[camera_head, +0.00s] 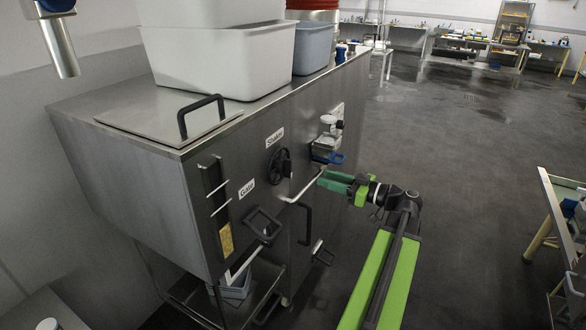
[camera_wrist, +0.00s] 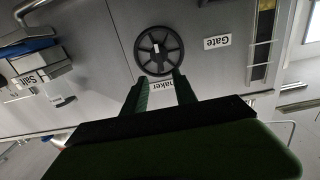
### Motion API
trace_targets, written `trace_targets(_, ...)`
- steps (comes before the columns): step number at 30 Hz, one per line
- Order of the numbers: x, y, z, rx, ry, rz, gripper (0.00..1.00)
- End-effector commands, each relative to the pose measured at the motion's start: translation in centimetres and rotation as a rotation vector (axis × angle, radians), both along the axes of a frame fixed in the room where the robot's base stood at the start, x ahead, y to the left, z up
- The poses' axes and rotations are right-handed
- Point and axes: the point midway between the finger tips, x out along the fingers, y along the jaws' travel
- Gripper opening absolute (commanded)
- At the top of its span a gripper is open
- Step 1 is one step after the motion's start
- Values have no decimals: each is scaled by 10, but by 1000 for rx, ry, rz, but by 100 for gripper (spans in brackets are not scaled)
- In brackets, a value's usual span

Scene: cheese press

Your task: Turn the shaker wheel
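My gripper (camera_head: 321,180) has green fingers and is to the right of the wheel in the head view, with a gap between. In the wrist view, my gripper's fingers (camera_wrist: 158,76) are apart and empty.
A bent metal handle (camera_head: 302,188) sticks out near my gripper. A black door handle (camera_head: 306,224) and the gate handle (camera_head: 264,226) are lower on the front. A blue-handled fitting (camera_head: 328,155) is right of the wheel. Open floor (camera_head: 440,130) lies right.

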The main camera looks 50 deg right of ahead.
Motion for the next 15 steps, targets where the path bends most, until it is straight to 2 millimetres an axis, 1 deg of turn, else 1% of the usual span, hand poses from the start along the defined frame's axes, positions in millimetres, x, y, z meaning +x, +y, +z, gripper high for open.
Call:
trace_targets(1,13,4,0,0,0,3,34)
trace_targets(9,77,17,0,0,0,-2,34)
trace_targets(12,97,22,0,0,0,-3,34)
trace_targets(15,111,25,0,0,0,-4,34)
